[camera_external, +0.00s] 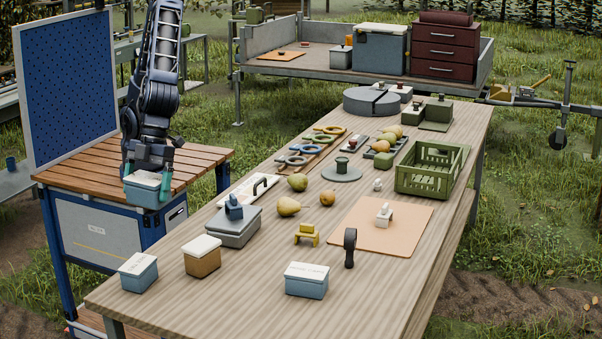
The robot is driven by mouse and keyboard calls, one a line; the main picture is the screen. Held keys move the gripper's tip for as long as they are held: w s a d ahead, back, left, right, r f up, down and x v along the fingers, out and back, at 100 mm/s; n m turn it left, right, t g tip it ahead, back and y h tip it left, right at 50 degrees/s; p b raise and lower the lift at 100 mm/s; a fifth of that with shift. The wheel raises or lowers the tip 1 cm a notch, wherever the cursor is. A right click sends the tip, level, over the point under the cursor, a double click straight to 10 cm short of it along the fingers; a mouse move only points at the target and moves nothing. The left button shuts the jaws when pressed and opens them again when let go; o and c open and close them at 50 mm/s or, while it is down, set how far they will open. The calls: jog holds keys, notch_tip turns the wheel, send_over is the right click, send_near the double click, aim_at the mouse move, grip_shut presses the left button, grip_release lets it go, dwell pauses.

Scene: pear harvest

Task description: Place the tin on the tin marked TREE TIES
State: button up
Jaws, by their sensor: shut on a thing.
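My gripper (147,190) is at the left, with its teal fingers on both sides of a blue-grey tin with a pale lid (142,181). It is shut on this tin, which looks roughly level and appears over the slatted bench top. Three lidded tins stand along the near end of the long table: a blue one with a white lid (139,274), a brown one with a white lid (202,260) and another blue one with a white lid (306,284). The two blue ones have dark lettering on their lids, too small to read, so I cannot tell which is marked TREE TIES.
A grey box with a blue handled piece (235,228) stands behind the brown tin. A yellow stand (306,235), pears (289,206), an upright black tool (350,248), an orange mat (412,212) and a green crate (429,183) are farther back. The table's front corner is clear.

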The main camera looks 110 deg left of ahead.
send_over(132, 267)
jog(key=a, duration=0.2)
notch_tip(132, 267, down, 19)
jog(key=shift+f, duration=0.2)
dwell(0.4)
jog(key=shift+f, duration=0.1)
jog(key=o, duration=0.7)
jog(key=shift+o, duration=0.3)
